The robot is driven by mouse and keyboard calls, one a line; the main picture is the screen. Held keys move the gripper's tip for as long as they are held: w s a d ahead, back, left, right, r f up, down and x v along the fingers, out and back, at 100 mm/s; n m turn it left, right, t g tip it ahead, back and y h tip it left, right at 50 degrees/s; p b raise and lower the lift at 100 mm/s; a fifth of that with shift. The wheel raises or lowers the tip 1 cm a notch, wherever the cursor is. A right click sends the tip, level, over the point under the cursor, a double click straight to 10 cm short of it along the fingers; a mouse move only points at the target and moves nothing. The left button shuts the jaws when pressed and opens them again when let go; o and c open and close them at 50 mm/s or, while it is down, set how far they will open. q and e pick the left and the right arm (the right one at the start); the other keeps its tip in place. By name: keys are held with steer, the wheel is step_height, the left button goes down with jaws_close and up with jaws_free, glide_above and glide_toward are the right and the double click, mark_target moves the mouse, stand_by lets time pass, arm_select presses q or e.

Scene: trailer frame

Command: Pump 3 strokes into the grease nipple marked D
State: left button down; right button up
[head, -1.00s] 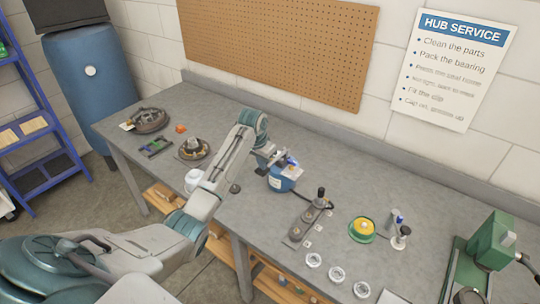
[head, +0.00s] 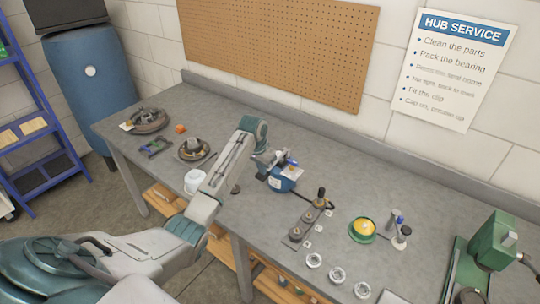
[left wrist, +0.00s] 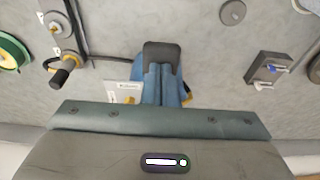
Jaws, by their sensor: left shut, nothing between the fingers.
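A blue grease pump (head: 282,184) with a white label (left wrist: 122,93) stands at the middle of the bench. Its black hose runs to a dark coupler (head: 320,197), which stands at the far end of a metal strip (head: 298,232) with several round fittings and small white tags. The tag letters are too small to read, so I cannot tell which is D. The coupler also shows in the left wrist view (left wrist: 62,72). My left gripper (head: 268,173) is shut and empty, right at the pump and partly hiding it; I cannot tell whether they touch. My right gripper is out of view.
Right of the strip are a green-and-yellow tub (head: 362,229), small upright tools (head: 401,235) and a green press (head: 493,240). Hub parts (head: 194,149) and a white pot (head: 194,180) stand left.

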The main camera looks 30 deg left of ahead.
arm_select(q)
steer(key=shift+f, duration=0.15)
steer(key=shift+f, duration=0.3)
steer(key=shift+w+r+p, duration=0.2)
steer(key=shift+r+p, duration=0.4)
steer(key=shift+r, duration=0.55)
steer(key=shift+w+r, duration=0.25)
steer(key=shift+r, duration=0.9)
steer(key=shift+w+r, duration=0.25)
steer(key=shift+r, duration=0.9)
steer(key=shift+s+f, duration=0.2)
steer(key=shift+f, duration=0.4)
steer(key=shift+s+f, duration=0.15)
steer(key=shift+f, duration=0.4)
